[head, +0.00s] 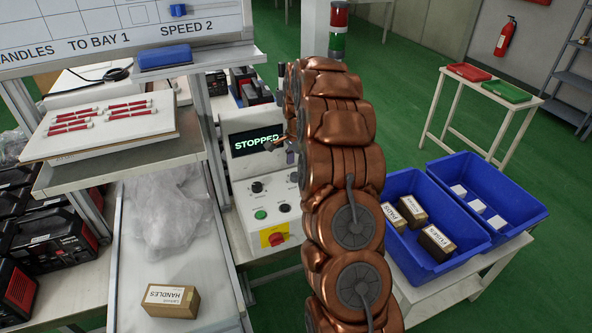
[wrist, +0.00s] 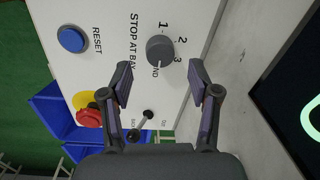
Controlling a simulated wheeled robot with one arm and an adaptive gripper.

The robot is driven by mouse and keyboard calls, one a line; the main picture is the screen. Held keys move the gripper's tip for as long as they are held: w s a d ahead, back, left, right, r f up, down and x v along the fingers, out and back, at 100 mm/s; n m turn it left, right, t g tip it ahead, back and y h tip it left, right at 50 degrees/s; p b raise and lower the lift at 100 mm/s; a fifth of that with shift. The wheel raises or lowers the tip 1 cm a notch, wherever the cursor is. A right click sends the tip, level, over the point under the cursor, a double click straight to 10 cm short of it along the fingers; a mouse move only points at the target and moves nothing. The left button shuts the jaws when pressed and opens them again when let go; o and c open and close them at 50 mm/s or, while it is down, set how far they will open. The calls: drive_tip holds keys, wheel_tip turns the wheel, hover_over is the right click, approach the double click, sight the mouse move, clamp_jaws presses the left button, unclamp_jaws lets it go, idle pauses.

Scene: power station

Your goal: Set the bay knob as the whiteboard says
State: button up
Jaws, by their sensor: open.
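The bay knob (wrist: 160,51) is a round grey knob on a white panel in the wrist view, under the words STOP AT BAY. Its marks are 1, 2, 3 and a partly covered word ending in ND. Its pale pointer line appears turned toward that word. My gripper (wrist: 160,70) is open, its two fingers apart on either side of the knob's lower part in the picture; I cannot tell whether they touch it. The whiteboard (head: 115,32) reads "HANDLES TO BAY 1 SPEED 2", partly cut off. In the head view my copper arm covers part of the panel.
A blue RESET button (wrist: 72,39), a red emergency button (wrist: 88,117) and a small lever (wrist: 143,125) are near the knob. The display (head: 256,141) reads STOPPED. A HANDLES box (head: 171,301) lies on the conveyor. Blue bins (head: 470,245) stand at right.

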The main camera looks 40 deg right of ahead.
sight(296, 174)
drive_tip(key=shift+w+f+p, duration=0.1)
drive_tip(key=shift+f+p, duration=0.4)
drive_tip(key=shift+f, duration=1.3)
drive_tip(key=shift+c, duration=0.3)
drive_tip(key=c, duration=1.1)
drive_tip(key=shift+b, duration=0.4)
